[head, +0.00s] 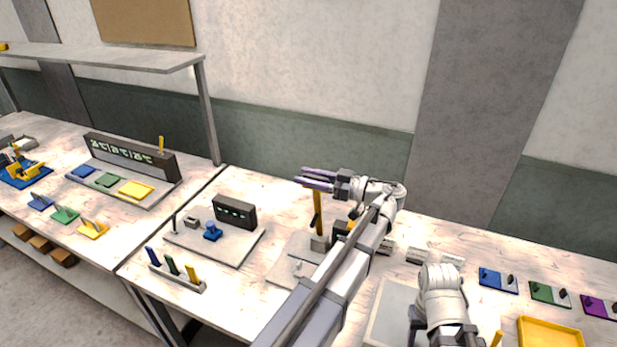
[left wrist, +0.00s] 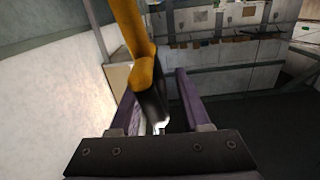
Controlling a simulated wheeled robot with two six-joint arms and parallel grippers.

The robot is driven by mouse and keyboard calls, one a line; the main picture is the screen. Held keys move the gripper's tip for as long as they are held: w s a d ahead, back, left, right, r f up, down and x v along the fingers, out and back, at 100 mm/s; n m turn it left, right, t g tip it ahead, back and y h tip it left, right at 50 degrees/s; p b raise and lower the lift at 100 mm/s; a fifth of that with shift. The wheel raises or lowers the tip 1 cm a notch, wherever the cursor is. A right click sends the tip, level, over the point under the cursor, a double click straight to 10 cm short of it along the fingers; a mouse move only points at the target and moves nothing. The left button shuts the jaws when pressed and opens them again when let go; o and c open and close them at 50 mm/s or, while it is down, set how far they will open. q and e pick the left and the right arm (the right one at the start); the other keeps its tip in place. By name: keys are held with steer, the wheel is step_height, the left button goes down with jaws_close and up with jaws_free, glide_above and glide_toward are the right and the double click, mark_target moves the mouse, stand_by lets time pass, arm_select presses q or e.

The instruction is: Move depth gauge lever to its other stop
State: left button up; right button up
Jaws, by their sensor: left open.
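The depth gauge appears to be the fixture on a grey plate (head: 285,268) in the middle of the table. A yellow lever (head: 318,212) stands nearly upright there by a small grey block (head: 319,243). My left gripper (head: 303,176) has purple fingers, is open, and lies near the lever's top in the head view. In the left wrist view a yellow bar with a dark end (left wrist: 143,68) shows close up in the gap between the fingers. I cannot tell whether they touch it. My left arm hides part of the fixture. My right gripper is outside the frame.
A grey plate with a dark display box (head: 235,212) and blue knob (head: 212,232) stands left of the fixture. A rack of coloured handles (head: 176,275) lies in front. Blue, green and purple plates and a yellow tray (head: 550,333) are at right.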

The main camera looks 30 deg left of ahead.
arm_select(q)
jaws_close()
stand_by(1.3)
